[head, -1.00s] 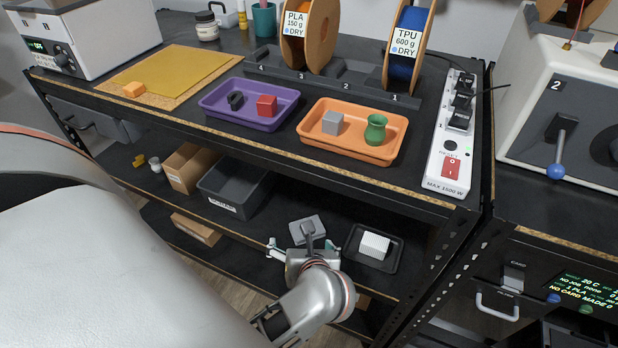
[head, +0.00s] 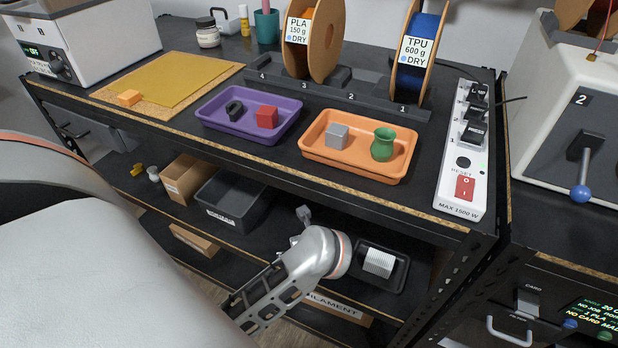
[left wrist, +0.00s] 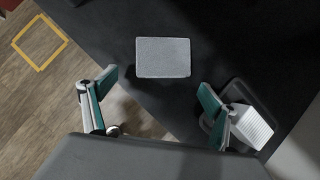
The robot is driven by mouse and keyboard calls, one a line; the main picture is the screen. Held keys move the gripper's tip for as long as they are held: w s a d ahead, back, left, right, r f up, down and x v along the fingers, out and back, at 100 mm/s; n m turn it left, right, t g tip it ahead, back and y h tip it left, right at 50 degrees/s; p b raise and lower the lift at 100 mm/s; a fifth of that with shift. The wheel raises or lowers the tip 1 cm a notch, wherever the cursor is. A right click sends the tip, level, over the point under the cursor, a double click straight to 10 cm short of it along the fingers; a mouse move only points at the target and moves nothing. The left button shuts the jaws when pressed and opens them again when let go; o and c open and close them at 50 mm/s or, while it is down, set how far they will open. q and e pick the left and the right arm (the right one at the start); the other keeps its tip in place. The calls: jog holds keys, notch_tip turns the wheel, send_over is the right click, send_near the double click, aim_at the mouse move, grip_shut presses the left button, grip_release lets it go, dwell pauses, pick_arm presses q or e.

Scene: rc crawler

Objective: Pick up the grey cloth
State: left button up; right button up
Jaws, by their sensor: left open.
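The grey cloth (left wrist: 163,57) shows in the left wrist view as a flat, light grey rectangle on a dark surface. My left gripper (left wrist: 157,84) is open, with its two teal-padded fingers wide apart. The cloth lies beyond the fingertips in that view, between their lines and apart from both. No finger touches it. In the head view my left wrist and forearm cover the lower shelf there, and the cloth cannot be made out clearly. My right gripper is not in view.
On the lower shelf, a black tray (head: 400,281) with a white ridged block (head: 379,262) stands right of my left wrist; a dark grey bin (head: 232,200) stands left. The upper bench edge (head: 300,171) overhangs. Purple (head: 204,111) and orange (head: 309,148) trays sit on top.

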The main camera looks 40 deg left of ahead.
pick_arm(q)
jog(key=w+a, duration=0.2)
jog(key=a, duration=0.1)
jog(key=shift+w+f, duration=0.25)
jog(key=shift+f, duration=0.05)
jog(key=shift+w+f+b, duration=0.1)
jog(key=shift+f+b, duration=0.2)
jog(key=shift+b, duration=0.1)
jog(key=shift+r, duration=0.1)
jog(key=c, duration=1.2)
jog(key=shift+w+r+p, duration=0.1)
jog(key=shift+r+p, duration=0.25)
jog(key=shift+r, duration=0.35)
jog(key=shift+s+d+r, duration=0.1)
jog(key=shift+s+r, duration=0.05)
jog(key=shift+s, duration=0.15)
jog(key=s+d, duration=0.4)
jog(key=s, duration=1.3)
jog(key=shift+o, duration=0.6)
